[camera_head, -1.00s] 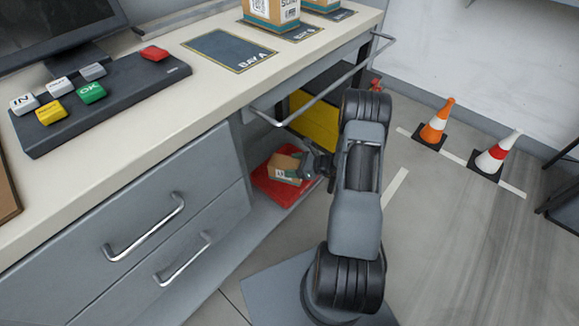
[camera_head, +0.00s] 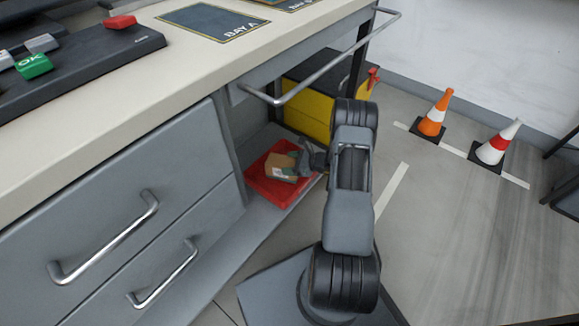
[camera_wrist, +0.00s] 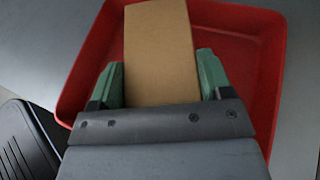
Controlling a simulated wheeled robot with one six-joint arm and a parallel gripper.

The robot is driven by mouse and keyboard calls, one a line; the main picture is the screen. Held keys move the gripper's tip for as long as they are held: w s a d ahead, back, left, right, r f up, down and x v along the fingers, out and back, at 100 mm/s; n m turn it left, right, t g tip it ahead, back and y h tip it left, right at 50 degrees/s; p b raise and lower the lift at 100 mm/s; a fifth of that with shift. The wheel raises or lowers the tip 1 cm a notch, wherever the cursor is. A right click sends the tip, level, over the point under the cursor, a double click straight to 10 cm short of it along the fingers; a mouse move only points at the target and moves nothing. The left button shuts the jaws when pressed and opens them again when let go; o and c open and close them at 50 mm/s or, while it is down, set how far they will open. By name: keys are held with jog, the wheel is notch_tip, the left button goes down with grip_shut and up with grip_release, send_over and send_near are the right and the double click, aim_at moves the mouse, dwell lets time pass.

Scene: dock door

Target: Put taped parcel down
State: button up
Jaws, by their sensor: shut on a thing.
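The taped parcel (camera_head: 280,168) is a brown cardboard box with a pale label and a green strip, seen in the head view at the red tray on the low shelf. In the wrist view the parcel (camera_wrist: 160,45) is a plain brown face between the two green fingertips. My gripper (camera_wrist: 161,82) is shut on the parcel, one finger at each side. The red tray (camera_wrist: 268,70) surrounds the parcel in the wrist view, and the tray's rim (camera_head: 283,201) shows in the head view. I cannot tell whether the parcel touches the tray floor.
The counter (camera_head: 180,75) overhangs the shelf, with a metal rail (camera_head: 330,62) along its edge. Drawers (camera_head: 130,215) stand to the left. A yellow bin (camera_head: 308,112) is behind the tray. Two cones (camera_head: 434,115) stand on open floor at right.

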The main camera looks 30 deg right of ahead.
jog(key=shift+f, duration=0.15)
jog(key=o, duration=0.7)
jog(key=shift+f, duration=0.1)
jog(key=o, duration=0.4)
jog(key=shift+o, duration=0.2)
jog(key=shift+r, duration=0.35)
jog(key=p+v, duration=0.3)
jog(key=v, duration=0.9)
jog(key=shift+f, duration=0.15)
